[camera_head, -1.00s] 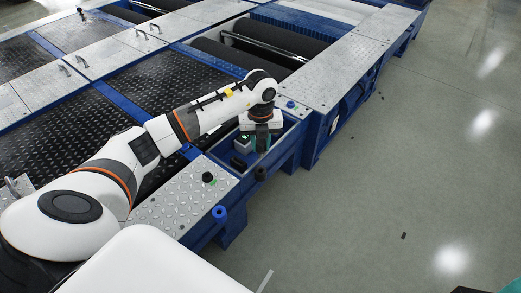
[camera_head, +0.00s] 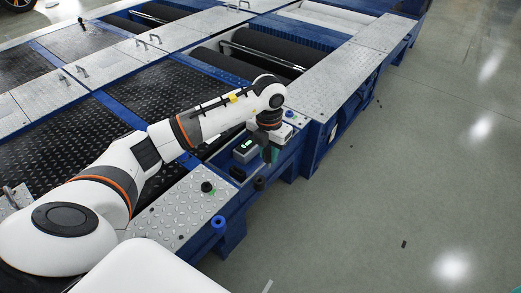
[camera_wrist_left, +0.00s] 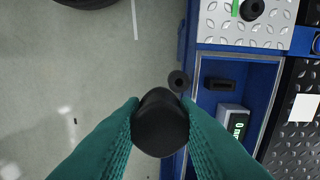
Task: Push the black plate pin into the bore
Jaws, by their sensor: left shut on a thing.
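My left gripper (camera_head: 268,152) points down at the outer edge of the blue frame, beside the open tray. In the left wrist view its teal fingers (camera_wrist_left: 160,125) are shut on the black plate pin (camera_wrist_left: 160,122), seen as a round black head. The pin's lower end is hidden. A black collar with a central hole (camera_wrist_left: 178,80), apparently the bore, sits on the frame's outer side, just above the pin in that view and apart from it. The collar also shows in the head view (camera_head: 259,183), below the gripper. My right gripper is not in view.
A grey box with a green display (camera_head: 246,150) and a black block (camera_head: 237,174) lie in the blue tray. A black knob (camera_head: 207,187) stands on the silver plate (camera_head: 180,210). A blue ring (camera_head: 218,221) is on the outer side.

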